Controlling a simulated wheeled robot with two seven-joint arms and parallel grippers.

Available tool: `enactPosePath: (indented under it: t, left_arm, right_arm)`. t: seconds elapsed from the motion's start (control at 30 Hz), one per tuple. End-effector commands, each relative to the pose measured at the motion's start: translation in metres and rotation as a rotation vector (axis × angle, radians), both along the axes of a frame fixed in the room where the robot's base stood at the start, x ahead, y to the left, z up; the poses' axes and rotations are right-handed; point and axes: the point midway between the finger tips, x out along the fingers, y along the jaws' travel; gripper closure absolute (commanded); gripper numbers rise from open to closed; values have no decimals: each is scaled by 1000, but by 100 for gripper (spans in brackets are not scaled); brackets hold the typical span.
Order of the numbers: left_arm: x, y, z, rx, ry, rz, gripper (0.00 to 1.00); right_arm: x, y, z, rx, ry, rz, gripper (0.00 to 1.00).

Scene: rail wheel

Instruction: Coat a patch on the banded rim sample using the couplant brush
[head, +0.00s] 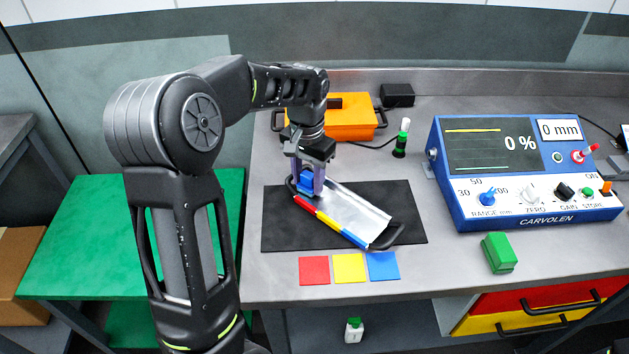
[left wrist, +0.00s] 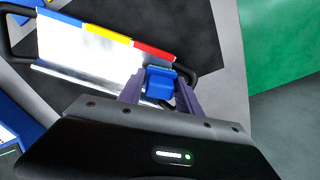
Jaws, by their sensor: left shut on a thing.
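The banded rim sample (head: 345,208) is a silver curved piece with red, yellow and blue bands along its front edge and black end handles. It lies slanted on the black mat (head: 400,205) and also shows in the left wrist view (left wrist: 88,55). My left gripper (head: 307,187) is at the sample's red end, shut on a blue block (left wrist: 160,82). Whether the block touches the sample, I cannot tell. A green and black bottle with a white top (head: 401,138) stands upright behind the mat. No brush bristles are discernible. My right gripper is not in view.
Red (head: 314,270), yellow (head: 349,268) and blue (head: 383,266) squares lie before the mat. An orange case (head: 350,118) is behind it. A blue instrument (head: 520,175) reading 0 % and a green block (head: 499,252) are at right. A green table (head: 90,240) is at left.

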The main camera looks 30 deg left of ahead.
Motion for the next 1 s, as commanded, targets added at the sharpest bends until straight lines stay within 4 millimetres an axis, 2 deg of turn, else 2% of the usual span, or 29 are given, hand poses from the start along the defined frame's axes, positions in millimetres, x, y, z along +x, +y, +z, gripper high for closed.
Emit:
enactPosePath:
  t: [0.2, 1.0]
  left_arm:
    - [1, 7, -1, 1, 1, 1, 91]
    - [12, 5, 0, 5, -7, 0, 91]
  right_arm:
    - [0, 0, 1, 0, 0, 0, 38]
    - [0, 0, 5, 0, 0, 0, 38]
